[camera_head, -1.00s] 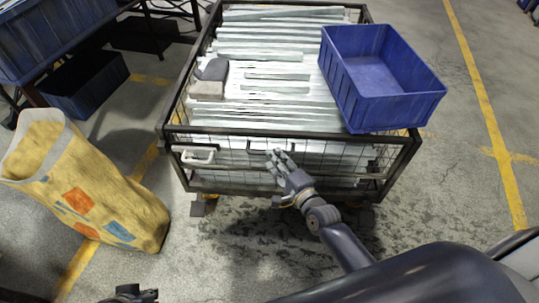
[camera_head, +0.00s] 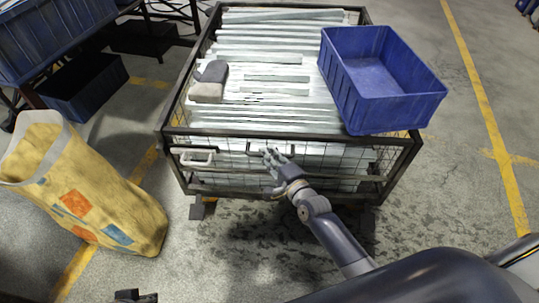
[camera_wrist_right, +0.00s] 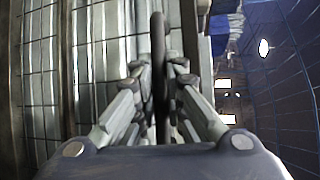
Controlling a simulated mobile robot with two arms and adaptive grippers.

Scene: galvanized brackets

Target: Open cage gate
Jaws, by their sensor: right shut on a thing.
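The wire-mesh cage (camera_head: 183,135) with a dark frame stands ahead, full of galvanized brackets (camera_head: 270,58). Its near side is the gate, with a dark bar handle (camera_head: 285,149) near the middle and a white handle (camera_head: 196,160) at its left. My right gripper (camera_head: 271,157) is at the dark handle. In the right wrist view the handle (camera_wrist_right: 158,45) runs upright between the fingers of my right gripper (camera_wrist_right: 158,85), which is shut on it. The fingers hide part of the handle in the head view. Only a piece of my left gripper (camera_head: 135,296) shows at the bottom edge.
A yellow sack (camera_head: 95,195) stands on the floor left of the cage. Floor in front of the gate is clear except for my arm.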

